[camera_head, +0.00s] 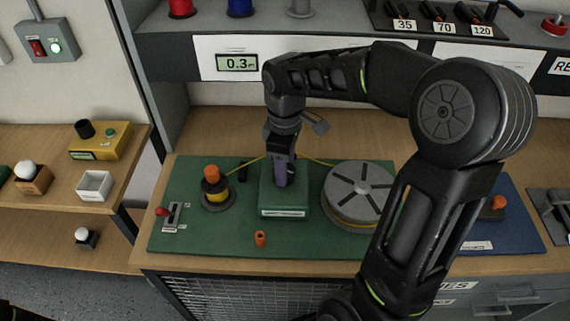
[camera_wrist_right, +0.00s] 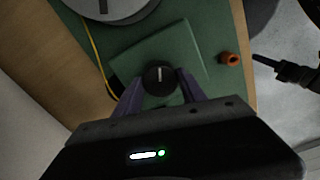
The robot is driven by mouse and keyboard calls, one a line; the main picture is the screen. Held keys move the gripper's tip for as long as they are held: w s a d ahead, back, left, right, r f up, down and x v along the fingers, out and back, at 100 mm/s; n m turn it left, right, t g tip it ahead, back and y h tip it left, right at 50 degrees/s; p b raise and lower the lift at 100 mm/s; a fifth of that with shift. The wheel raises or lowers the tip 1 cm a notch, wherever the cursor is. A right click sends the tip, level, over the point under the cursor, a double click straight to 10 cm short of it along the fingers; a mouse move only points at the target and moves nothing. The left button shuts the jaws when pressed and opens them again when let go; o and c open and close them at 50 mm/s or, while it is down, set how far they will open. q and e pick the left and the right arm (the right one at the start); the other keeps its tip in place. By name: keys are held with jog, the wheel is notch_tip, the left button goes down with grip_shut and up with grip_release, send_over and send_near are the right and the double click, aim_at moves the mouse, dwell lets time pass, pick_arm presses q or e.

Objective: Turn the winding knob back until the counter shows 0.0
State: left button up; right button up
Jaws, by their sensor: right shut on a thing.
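The counter (camera_head: 237,63) on the white panel reads 0.3 m in the head view. The green winding box (camera_head: 284,203) stands on the green mat. In the right wrist view, a round black winding knob (camera_wrist_right: 159,78) with a white mark sits on the box's top. My right gripper (camera_head: 283,178) points down onto the box from above. It is shut on the knob, with a purple finger on each side of it. In the head view the gripper hides the knob.
A small spool with an orange top (camera_head: 212,190) stands left of the box, and a large grey reel (camera_head: 360,188) stands right. Yellow wire runs between them. A red-tipped lever (camera_head: 172,215) and a small orange piece (camera_head: 260,239) are also on the mat.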

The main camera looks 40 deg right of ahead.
jog(key=shift+n, duration=0.5)
jog(key=o, duration=1.4)
jog(key=shift+c, duration=0.2)
jog(key=shift+r, duration=3.95)
